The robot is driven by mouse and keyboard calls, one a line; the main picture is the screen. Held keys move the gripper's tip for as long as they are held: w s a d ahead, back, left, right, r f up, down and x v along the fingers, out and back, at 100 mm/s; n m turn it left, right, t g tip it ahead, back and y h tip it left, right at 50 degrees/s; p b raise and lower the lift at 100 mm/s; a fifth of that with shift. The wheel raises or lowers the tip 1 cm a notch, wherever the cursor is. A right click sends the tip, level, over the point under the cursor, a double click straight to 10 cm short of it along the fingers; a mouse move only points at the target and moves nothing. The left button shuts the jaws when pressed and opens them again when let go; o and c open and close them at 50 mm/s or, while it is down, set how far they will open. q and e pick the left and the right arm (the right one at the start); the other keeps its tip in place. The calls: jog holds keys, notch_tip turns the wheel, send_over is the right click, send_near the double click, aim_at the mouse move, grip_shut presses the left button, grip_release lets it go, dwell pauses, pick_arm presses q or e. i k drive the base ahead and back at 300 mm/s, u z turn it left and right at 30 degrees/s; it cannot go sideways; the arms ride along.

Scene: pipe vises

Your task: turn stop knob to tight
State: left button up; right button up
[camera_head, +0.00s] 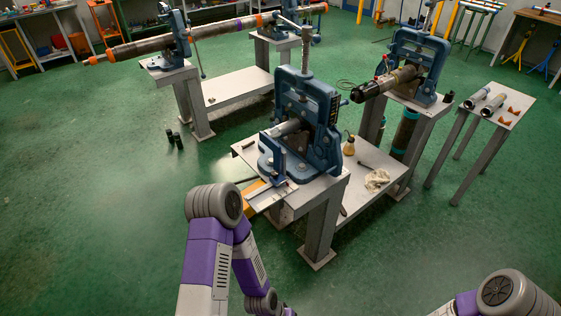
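A blue pipe vise (325,115) stands on the nearest pale workbench (321,190). It holds a short grey pipe (284,128). A small upright blue plate (271,160) stands at the vise's left side, beside a pale flat strip (268,193) at the bench's front-left corner; this may be the stop. The stop knob is too small to make out for certain, so I cannot tell if it is tight. My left arm's elbow is just in front of this bench, and its forearm runs down out of the frame. My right arm shows only at the lower right. Neither gripper is visible.
A yellow bottle (349,144) and a crumpled cloth (377,180) are on the lower shelf. A second vise (419,62) stands behind right, and a long-pipe vise (177,38) behind left. A parts table (491,104) is at right.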

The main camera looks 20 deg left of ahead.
aim_at(275, 173)
jog(key=u, duration=0.55)
jog(key=i, duration=0.7)
jog(key=u, duration=0.75)
